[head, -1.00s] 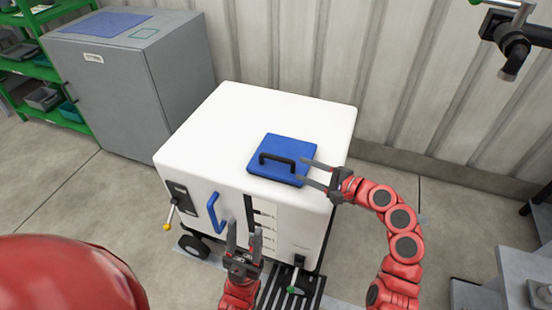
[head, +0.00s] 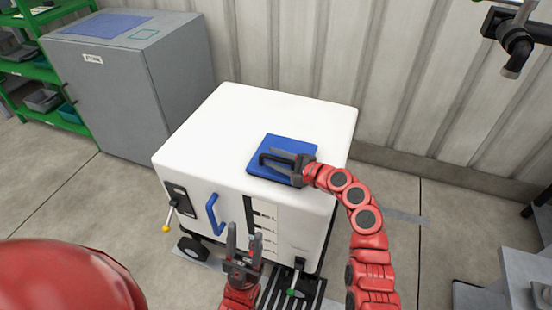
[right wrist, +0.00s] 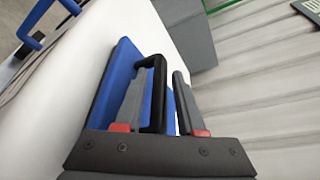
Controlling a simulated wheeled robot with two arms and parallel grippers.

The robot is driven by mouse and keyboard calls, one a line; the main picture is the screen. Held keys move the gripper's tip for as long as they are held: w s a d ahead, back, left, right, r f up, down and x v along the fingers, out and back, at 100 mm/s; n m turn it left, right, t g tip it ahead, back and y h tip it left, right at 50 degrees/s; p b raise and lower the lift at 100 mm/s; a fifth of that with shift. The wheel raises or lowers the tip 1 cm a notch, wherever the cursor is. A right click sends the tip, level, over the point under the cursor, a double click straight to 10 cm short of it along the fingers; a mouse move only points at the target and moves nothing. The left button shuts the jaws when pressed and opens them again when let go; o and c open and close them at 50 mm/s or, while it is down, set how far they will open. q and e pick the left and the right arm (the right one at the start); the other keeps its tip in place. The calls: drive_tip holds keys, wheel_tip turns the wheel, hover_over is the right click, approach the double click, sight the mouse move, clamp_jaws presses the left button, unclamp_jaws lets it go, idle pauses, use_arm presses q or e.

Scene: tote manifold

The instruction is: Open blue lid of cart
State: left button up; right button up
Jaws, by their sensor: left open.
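The blue lid (head: 256,168) lies flat and closed on top of the white cart (head: 235,110), with a black handle (right wrist: 158,90) standing up from it. My right gripper (head: 276,162) is over the lid at the handle. In the right wrist view its two fingers are apart, with part of the black handle between them; the left finger looks close to the bar. Contact cannot be told. My left gripper (head: 243,238) is open and empty, pointing up in front of the cart's front face.
A blue bar handle (head: 215,214) and a yellow-tipped lever (head: 170,212) are on the cart's front. A grey cabinet (head: 130,95) stands at the back left, beside green shelving (head: 35,70). A corrugated wall (head: 400,90) runs behind.

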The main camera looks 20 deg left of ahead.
clamp_jaws()
idle(1.2)
